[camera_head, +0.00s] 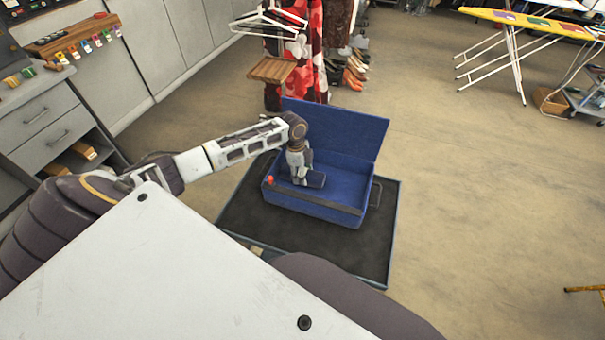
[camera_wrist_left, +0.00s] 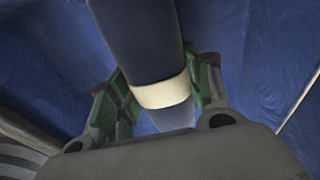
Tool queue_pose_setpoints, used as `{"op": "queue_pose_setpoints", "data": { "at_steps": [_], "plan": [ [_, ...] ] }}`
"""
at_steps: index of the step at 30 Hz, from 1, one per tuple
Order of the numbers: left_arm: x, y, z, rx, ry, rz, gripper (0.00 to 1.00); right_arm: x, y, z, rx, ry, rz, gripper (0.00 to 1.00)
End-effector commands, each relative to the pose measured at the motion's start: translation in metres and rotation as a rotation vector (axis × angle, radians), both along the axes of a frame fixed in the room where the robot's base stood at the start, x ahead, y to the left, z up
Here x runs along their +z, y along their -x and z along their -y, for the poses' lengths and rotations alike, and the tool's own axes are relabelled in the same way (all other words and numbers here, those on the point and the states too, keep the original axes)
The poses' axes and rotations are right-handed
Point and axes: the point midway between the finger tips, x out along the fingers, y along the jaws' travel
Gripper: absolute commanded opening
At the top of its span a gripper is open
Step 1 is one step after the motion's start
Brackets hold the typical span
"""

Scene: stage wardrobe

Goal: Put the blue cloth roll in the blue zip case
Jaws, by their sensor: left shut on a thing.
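The blue zip case (camera_head: 345,171) stands open in the head view, with its lid (camera_head: 345,130) raised at the back. My left gripper (camera_head: 300,176) reaches down into the left part of its opening. In the left wrist view, my left gripper (camera_wrist_left: 165,92) is shut on the blue cloth roll (camera_wrist_left: 140,40), with green finger pads on either side of its pale band. Blue case surfaces (camera_wrist_left: 265,50) surround the roll there. In the head view the roll (camera_head: 316,180) is a small dark shape beside the fingers. I cannot tell whether it touches the case floor. My right gripper is not in view.
The case sits on a dark, rimmed mat (camera_head: 240,208) on the floor. A red tab (camera_head: 270,180) is at the case's left front edge. Grey drawers (camera_head: 50,135) stand at the left, a clothes rack behind, and an ironing board (camera_head: 530,22) far right.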

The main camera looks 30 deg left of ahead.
Motion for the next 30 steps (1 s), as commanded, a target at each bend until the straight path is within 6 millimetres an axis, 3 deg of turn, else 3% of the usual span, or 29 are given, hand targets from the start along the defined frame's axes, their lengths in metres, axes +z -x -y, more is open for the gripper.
{"op": "queue_pose_setpoints", "data": {
  "at_steps": [8, 9, 13, 30],
  "plan": [
    [-0.0023, 0.0000, 0.0001, 0.000, 0.000, 0.000, 0.24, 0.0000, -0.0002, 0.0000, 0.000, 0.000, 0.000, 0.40],
    [-0.0024, 0.0001, 0.0002, 0.000, 0.000, 0.000, 0.53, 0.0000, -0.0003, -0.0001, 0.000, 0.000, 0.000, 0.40],
    [-0.0023, 0.0001, 0.0001, 0.000, 0.000, 0.000, 0.70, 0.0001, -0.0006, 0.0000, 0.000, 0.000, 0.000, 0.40],
    [0.0067, 0.0000, -0.0016, 0.000, -0.001, 0.001, 0.71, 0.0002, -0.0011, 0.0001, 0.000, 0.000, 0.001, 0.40]
  ]
}}
